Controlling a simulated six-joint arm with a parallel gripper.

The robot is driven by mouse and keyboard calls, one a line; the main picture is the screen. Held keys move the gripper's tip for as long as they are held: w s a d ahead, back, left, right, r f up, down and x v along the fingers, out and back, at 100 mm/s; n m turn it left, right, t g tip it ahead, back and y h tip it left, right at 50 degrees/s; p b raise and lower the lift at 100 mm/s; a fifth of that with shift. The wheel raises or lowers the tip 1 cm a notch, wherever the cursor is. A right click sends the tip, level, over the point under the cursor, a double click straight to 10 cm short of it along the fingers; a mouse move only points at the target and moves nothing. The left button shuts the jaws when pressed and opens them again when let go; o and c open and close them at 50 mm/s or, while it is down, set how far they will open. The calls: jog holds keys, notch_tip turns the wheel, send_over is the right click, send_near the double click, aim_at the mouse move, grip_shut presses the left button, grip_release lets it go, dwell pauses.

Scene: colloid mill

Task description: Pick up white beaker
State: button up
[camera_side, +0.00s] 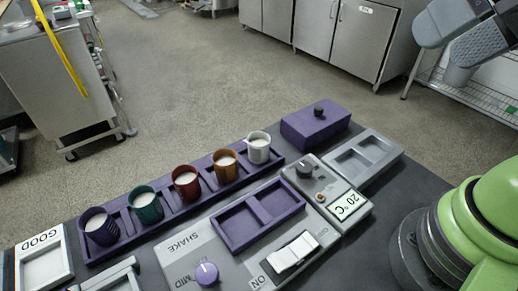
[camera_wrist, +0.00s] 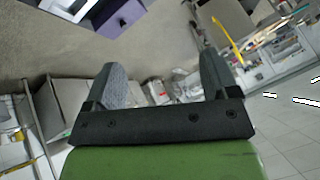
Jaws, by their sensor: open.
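The white beaker (camera_side: 259,148) stands upright in the right end compartment of the long purple rack (camera_side: 165,214) in the side view, with white content inside. My gripper (camera_side: 442,56) is at the upper right of the side view, open and empty, well apart from the beaker. In the wrist view my gripper (camera_wrist: 160,72) shows two grey fingers spread wide with nothing between them. The beaker is not seen in the wrist view.
Orange (camera_side: 226,166), red (camera_side: 186,182), green (camera_side: 146,205) and purple (camera_side: 101,227) beakers fill the rack left of the white one. A purple box (camera_side: 316,124) with a black knob stands right of the rack. A shaker panel (camera_side: 200,250) and a temperature unit (camera_side: 322,190) lie in front.

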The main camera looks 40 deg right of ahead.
jog(key=w+a+n+g, duration=0.1)
jog(key=w+n+g, duration=0.1)
jog(key=w, duration=0.6)
jog(key=n+g+h, duration=0.2)
jog(key=n+g, duration=0.3)
send_over(259, 140)
jog(key=s, duration=0.1)
notch_tip(259, 140, down, 22)
jog(key=shift+s+a+f, duration=0.1)
jog(key=shift+a+f, duration=0.1)
jog(key=shift+f, duration=0.8)
jog(key=shift+s+a+f, duration=0.1)
jog(key=shift+a+f, duration=0.1)
jog(key=shift+f, duration=0.8)
jog(key=shift+s+a+f, duration=0.1)
jog(key=shift+a+f, duration=0.1)
jog(key=shift+f, duration=0.8)
jog(key=c, duration=1)
jog(key=shift+r, duration=0.1)
